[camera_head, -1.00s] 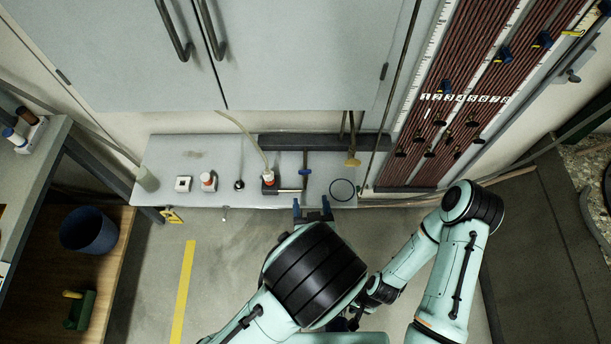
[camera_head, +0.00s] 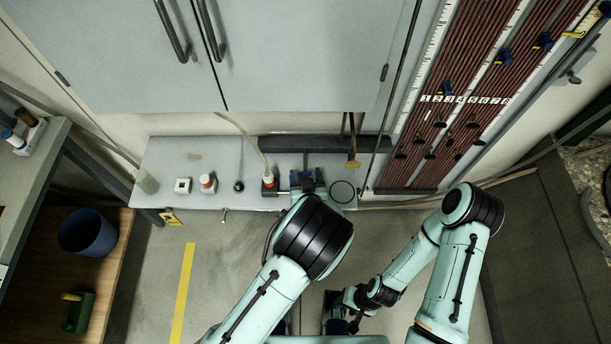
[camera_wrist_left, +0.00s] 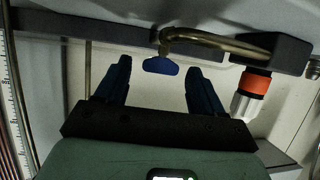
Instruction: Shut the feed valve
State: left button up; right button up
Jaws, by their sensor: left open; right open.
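The feed valve appears to be the brass pipe with a blue handle (camera_wrist_left: 160,66) in the left wrist view. The handle shows between the two blue fingers, with a gap on each side and no visible contact. My left gripper (camera_head: 307,177) is open above the front right part of the grey bench. In the head view it mostly covers the blue handle. How deep the handle sits between the fingers is unclear. My right gripper (camera_head: 338,312) is low near the bottom edge, partly hidden by its arm, away from the bench.
An orange-and-white fitting (camera_wrist_left: 254,88) stands right of the fingers in the left wrist view. The grey bench (camera_head: 160,165) also holds a white bottle (camera_head: 208,183) and a black knob (camera_head: 239,185). A manometer board (camera_head: 455,110) stands to the right. Cabinet doors (camera_head: 290,50) hang behind.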

pick_arm(q)
jog(key=c, duration=1.1)
jog(key=shift+o, duration=0.2)
jog(key=shift+a+m+h+b, duration=0.1)
jog(key=shift+m+h+b, duration=0.3)
jog(key=shift+b, duration=0.05)
jog(key=shift+m+h, duration=0.3)
jog(key=shift+h, duration=0.1)
jog(key=o, duration=1.1)
jog(key=shift+c, duration=0.2)
